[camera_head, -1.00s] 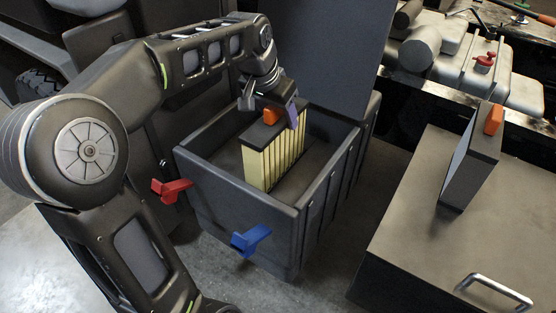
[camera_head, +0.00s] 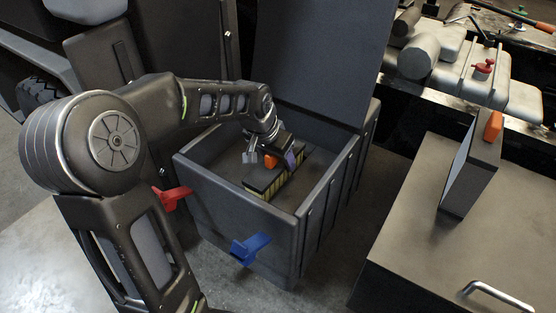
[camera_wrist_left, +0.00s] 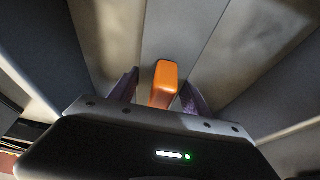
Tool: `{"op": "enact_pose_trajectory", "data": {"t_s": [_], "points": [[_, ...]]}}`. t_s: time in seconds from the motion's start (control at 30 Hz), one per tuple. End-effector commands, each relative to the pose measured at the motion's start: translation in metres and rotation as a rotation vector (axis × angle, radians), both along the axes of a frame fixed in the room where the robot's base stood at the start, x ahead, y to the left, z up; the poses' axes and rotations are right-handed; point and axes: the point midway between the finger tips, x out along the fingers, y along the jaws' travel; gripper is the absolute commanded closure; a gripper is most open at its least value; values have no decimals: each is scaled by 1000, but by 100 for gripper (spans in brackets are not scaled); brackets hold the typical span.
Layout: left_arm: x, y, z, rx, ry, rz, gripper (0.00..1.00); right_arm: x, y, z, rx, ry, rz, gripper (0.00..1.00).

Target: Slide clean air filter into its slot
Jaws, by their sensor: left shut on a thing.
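A pleated air filter with yellow sides and a dark top (camera_head: 268,183) sits low inside the dark open box (camera_head: 240,207). Only a narrow band of its yellow pleats shows above the box's front wall. My left gripper (camera_head: 270,160) is shut on the filter's orange handle (camera_wrist_left: 164,84), with a finger on each side of it in the left wrist view. The filter's bottom is hidden, so I cannot tell whether it rests on the box floor. A second filter (camera_head: 474,165), dark with a grey face and an orange handle, stands upright on a cabinet at right. My right gripper is out of view.
The box's raised lid (camera_head: 322,60) stands behind it.

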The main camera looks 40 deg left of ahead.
Motion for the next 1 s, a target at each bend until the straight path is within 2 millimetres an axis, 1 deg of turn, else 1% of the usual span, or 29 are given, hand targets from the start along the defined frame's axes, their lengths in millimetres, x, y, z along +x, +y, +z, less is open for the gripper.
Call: {"op": "enact_pose_trajectory", "data": {"t_s": [0.03, 0.1, 0.33, 0.47, 0.5, 0.73, 1.0], "points": [[0, 0, -6, 0, -1, 0, 100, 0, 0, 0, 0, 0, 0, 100], [0, 0, -9, 0, -1, 0, 100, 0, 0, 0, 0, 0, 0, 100], [1, 0, -9, 0, -3, -1, 100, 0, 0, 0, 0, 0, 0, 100], [1, 0, -13, 0, -3, -1, 100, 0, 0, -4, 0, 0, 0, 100], [0, 0, -12, 0, -2, -1, 42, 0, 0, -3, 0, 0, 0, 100], [0, 0, -12, 0, -1, -1, 23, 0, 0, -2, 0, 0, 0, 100], [0, 0, -11, 0, -1, -1, 22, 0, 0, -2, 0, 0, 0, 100]]}}
